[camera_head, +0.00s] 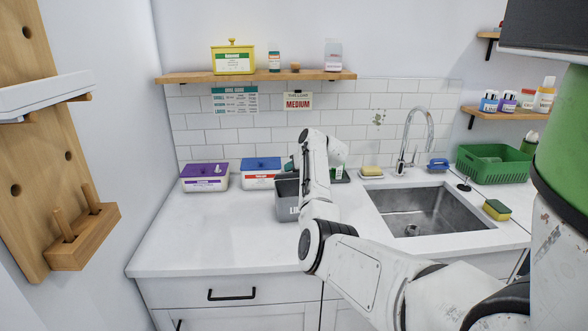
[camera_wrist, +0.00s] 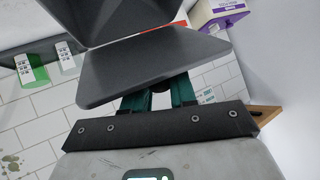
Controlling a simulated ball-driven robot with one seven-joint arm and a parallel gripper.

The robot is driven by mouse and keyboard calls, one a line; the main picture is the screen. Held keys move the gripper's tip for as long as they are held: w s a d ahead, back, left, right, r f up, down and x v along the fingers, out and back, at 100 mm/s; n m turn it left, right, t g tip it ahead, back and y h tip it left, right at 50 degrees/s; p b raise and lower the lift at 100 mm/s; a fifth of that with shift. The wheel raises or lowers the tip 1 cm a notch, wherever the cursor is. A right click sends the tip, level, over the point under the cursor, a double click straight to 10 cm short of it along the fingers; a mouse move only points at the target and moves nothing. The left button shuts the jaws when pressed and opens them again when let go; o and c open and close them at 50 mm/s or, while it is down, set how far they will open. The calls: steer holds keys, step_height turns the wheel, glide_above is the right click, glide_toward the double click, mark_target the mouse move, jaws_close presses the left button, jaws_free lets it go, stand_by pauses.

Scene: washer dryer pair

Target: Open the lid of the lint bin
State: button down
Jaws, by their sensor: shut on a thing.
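The lint bin (camera_head: 286,203) is a dark grey box on the counter, left of the sink. Pale letters show on its front, and my arm covers its right part. In the wrist view, its lid (camera_wrist: 155,66) is a flat dark grey panel close in front of my gripper. The bin body (camera_wrist: 115,16) shows behind the lid, and the lid looks tilted relative to it. My gripper (camera_wrist: 159,88) has teal fingers at the lid's edge, shut on the lid. The exact contact is hidden behind the lid. In the head view my arm mostly hides the gripper.
A purple-lidded tub (camera_head: 204,177) and a blue-lidded tub (camera_head: 260,172) stand left of the bin. The sink (camera_head: 425,211) and faucet (camera_head: 411,140) are to the right. A wooden shelf (camera_head: 255,76) hangs above. The counter's front left is clear.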

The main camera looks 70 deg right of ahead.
stand_by(0.3)
steer(key=c, duration=1)
jaws_free()
steer(key=shift+o, duration=0.2)
steer(key=b+v, duration=0.1)
steer(key=v, duration=0.9)
steer(key=shift+s+a+r+b, duration=0.15)
steer(key=shift+s+a+b, duration=0.05)
steer(key=shift+s+b, duration=0.15)
